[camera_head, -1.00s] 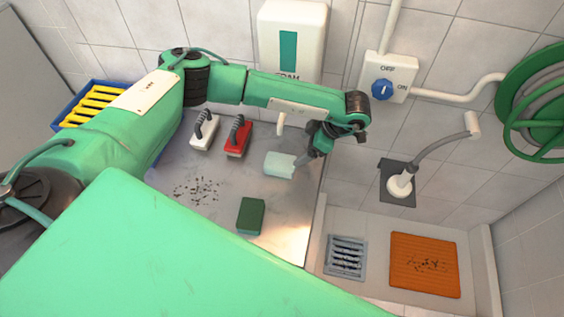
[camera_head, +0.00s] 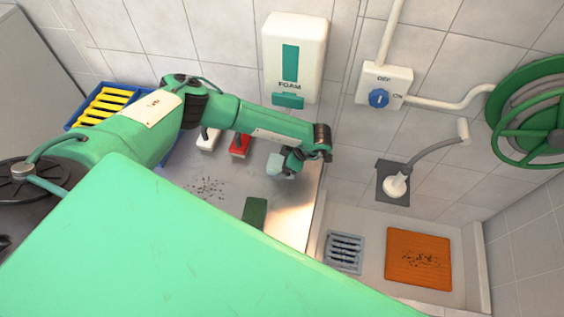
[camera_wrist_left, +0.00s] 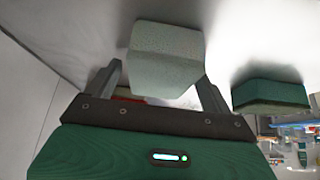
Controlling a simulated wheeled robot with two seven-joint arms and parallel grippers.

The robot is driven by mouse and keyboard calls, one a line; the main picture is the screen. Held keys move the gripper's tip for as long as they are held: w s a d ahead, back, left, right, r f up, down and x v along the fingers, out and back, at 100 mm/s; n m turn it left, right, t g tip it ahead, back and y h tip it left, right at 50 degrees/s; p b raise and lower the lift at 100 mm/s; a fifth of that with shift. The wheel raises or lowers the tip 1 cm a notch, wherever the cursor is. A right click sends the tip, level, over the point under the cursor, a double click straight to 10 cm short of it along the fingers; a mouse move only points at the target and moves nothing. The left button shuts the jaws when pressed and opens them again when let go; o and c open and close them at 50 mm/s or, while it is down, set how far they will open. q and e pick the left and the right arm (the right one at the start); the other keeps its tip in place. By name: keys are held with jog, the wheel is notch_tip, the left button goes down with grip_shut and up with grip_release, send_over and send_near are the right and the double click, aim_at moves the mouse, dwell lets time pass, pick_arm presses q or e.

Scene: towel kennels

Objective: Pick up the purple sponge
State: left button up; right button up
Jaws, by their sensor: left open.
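No purple sponge shows in any view. A pale grey-green sponge (camera_head: 274,164) lies on the metal table near its right end, partly hidden by my left gripper (camera_head: 284,170). In the left wrist view the pale sponge (camera_wrist_left: 166,58) shows between and beyond the two spread fingers of the left gripper (camera_wrist_left: 160,84), which is open; whether they touch it I cannot tell. A dark green sponge (camera_head: 255,211) lies nearer on the table; in the wrist view it (camera_wrist_left: 270,97) is right of the fingers. My right gripper is not in view.
A white brush (camera_head: 208,140) and a red brush (camera_head: 240,146) stand left of the pale sponge. Dark specks (camera_head: 208,187) lie on the table. A foam dispenser (camera_head: 292,55) hangs behind. A basin with an orange mat (camera_head: 418,259) and grate (camera_head: 344,253) is at right.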

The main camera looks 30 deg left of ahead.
pick_arm(q)
jog(key=shift+f, duration=0.15)
jog(key=c, duration=1.1)
jog(key=shift+r, duration=0.25)
jog(key=shift+c, duration=0.2)
